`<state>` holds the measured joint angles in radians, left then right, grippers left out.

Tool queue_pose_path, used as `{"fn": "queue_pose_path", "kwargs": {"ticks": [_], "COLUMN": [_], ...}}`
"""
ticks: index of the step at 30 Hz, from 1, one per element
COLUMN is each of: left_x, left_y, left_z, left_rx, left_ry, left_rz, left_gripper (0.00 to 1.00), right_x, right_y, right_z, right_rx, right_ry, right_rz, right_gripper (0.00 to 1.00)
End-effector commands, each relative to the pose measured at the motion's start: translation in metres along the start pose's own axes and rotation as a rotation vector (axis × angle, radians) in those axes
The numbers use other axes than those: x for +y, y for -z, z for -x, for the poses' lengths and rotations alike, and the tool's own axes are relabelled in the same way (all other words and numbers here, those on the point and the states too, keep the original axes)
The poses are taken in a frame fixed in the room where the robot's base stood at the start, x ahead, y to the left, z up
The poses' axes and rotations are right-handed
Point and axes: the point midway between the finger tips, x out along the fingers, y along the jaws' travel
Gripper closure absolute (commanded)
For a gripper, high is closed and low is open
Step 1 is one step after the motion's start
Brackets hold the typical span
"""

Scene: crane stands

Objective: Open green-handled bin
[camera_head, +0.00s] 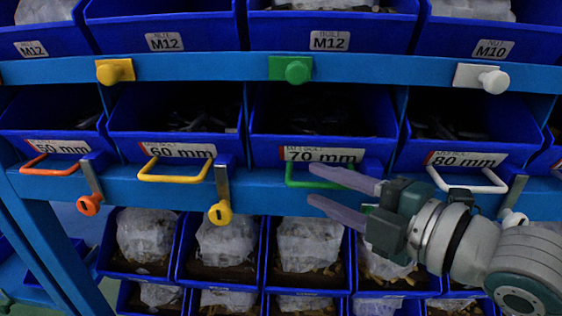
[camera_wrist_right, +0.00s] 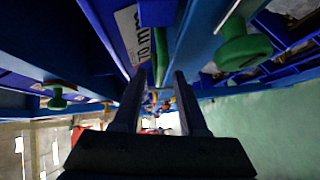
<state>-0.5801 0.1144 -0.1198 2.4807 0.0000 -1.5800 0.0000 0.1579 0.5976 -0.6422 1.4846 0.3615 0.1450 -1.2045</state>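The green-handled bin (camera_head: 262,152) is a blue bin labelled 70 mm in the middle row. It appears closed, its front in line with its neighbours. Its green handle (camera_head: 300,184) is partly hidden by my right gripper (camera_head: 312,184), which comes in from the right with its fingers apart. The upper finger crosses in front of the handle and the lower finger is below it. In the right wrist view the green handle (camera_wrist_right: 163,55) shows near the gap between the fingers (camera_wrist_right: 158,85); I cannot tell whether they touch it. My left gripper is not in view.
Neighbouring bins have a yellow handle (camera_head: 172,178) and a white handle (camera_head: 465,188). Hanging latches with an orange knob (camera_head: 89,204) and a yellow knob (camera_head: 220,212) stand to the left. A green knob (camera_head: 298,71) is on the upper rail. Filled bins (camera_head: 308,281) lie below.

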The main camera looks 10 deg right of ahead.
Motion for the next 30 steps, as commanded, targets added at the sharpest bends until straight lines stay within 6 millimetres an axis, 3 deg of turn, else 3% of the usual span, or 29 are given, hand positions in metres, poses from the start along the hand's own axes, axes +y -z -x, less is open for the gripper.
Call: {"fn": "queue_pose_path", "kwargs": {"ticks": [1, 11, 30], "left_x": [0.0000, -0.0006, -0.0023], "left_y": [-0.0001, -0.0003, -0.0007], "left_z": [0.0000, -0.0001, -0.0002], "left_rx": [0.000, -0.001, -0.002], "left_ry": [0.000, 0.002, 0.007], "left_rz": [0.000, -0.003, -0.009], "left_gripper": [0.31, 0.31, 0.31], "right_x": [0.0000, 0.0000, 0.0001], "right_y": [0.0001, 0.0001, 0.0001], "right_z": [0.0001, 0.0003, 0.0003], "right_rx": [0.000, 0.000, 0.000], "right_ry": [0.000, 0.000, -0.001], "right_rz": [0.000, 0.000, 0.000], "right_gripper": [0.63, 1.00, 1.00]}}
